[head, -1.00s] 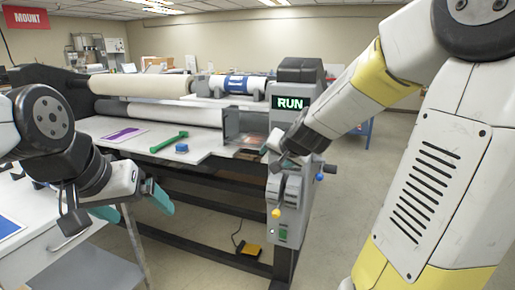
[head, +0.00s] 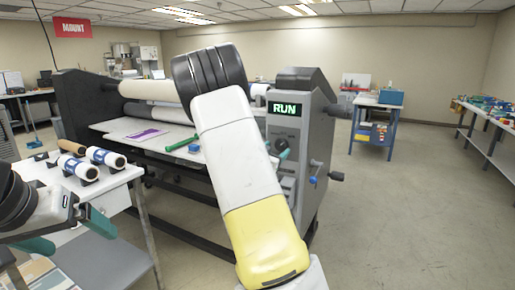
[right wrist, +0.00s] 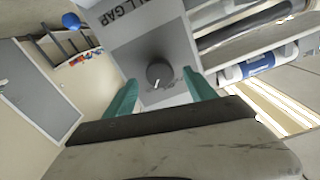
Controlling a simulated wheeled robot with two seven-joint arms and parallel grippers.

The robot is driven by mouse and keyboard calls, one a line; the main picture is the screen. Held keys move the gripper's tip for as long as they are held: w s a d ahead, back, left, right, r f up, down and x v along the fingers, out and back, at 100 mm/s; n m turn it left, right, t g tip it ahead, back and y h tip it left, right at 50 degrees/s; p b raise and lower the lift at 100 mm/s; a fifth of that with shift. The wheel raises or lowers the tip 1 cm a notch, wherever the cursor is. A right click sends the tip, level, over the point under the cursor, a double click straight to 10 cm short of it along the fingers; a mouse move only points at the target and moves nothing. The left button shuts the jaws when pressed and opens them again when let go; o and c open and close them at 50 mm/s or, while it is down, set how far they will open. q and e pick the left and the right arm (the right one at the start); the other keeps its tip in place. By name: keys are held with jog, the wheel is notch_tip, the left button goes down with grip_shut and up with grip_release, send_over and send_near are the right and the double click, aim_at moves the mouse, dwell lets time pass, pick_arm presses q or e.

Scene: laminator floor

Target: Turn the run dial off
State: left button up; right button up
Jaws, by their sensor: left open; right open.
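The laminator's control post (head: 318,125) stands right of centre in the head view, with its green RUN display (head: 285,108) lit. In the right wrist view a round dark dial (right wrist: 160,74) with a white pointer mark sits on a grey panel (right wrist: 150,40). Lettering ending "LL GAP" is on that panel; I cannot read a label for the dial. My right gripper (right wrist: 161,92) is open, its teal fingers apart on either side of the dial in that view; contact cannot be told. My right forearm hides much of the panel in the head view. My left gripper (head: 70,235) is open and empty at lower left.
A blue-knobbed handle (head: 313,180) and a dark crank (head: 336,176) stick out of the post. A white table (head: 120,178) with small rolls stands at left. A green tool (head: 180,145) lies on the laminator bed (head: 125,127). Open floor lies at right.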

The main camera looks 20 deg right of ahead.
aim_at(280, 147)
jog(key=shift+x, duration=1.8)
jog(key=shift+c, duration=0.3)
jog(key=c, duration=1.3)
jog(key=shift+c, duration=0.2)
jog(key=n, duration=0.4)
jog(key=shift+n, duration=2.4)
jog(key=shift+f, duration=0.1)
